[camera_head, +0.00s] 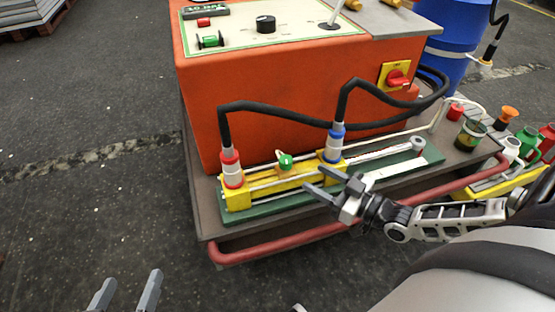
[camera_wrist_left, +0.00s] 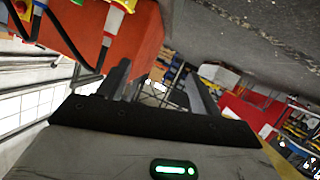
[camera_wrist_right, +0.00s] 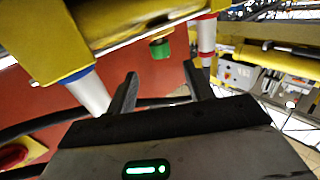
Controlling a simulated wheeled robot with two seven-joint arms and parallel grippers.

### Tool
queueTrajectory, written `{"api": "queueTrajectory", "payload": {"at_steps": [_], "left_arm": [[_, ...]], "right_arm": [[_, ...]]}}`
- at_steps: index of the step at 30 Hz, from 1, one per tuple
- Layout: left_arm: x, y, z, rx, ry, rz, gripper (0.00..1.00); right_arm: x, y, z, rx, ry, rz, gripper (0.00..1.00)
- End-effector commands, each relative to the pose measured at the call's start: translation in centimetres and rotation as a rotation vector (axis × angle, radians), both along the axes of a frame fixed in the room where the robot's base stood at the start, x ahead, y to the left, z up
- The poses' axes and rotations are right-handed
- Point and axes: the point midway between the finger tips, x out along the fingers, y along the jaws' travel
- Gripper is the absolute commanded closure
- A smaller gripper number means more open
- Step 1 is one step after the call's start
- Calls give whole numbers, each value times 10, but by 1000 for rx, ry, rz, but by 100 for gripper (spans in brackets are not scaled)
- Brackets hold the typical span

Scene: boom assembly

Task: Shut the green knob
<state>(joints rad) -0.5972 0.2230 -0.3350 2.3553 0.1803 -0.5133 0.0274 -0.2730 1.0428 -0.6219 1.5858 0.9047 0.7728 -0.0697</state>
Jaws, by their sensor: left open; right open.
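The green knob (camera_head: 285,162) sits on the yellow manifold (camera_head: 270,184) between a red-collared hose fitting (camera_head: 231,168) and a blue-collared one (camera_head: 334,143). It also shows in the right wrist view (camera_wrist_right: 160,48), ahead of the fingers. My right gripper (camera_head: 322,183) is open and empty, just in front of the manifold's blue end and to the right of the knob. It looks apart from the knob. My left gripper (camera_head: 126,291) is open and empty at the bottom left of the head view, over the floor and well away from the knob.
The orange machine body (camera_head: 270,105) rises behind the manifold, with black hoses (camera_head: 285,112) looping above. A red rail (camera_head: 290,239) runs along the platform's front. Cans and bottles (camera_head: 473,133) stand at the right. The floor at the left is clear.

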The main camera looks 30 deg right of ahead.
Motion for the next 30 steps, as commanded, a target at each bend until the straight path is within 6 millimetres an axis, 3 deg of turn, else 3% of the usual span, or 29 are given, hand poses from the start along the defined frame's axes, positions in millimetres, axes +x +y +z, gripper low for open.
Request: {"api": "queueTrajectory", "payload": {"at_steps": [9,15,21,30], "left_arm": [[1,-6,5,-93,-50,-3,35],[3,-10,8,-149,-57,-5,35],[2,-11,9,-175,-55,-7,35],[3,-11,17,-190,-69,-4,35]], "right_arm": [[67,27,-2,3,-6,1,48],[97,39,-1,2,-3,1,48],[109,44,0,1,-1,1,48],[110,44,0,1,0,1,51]]}}
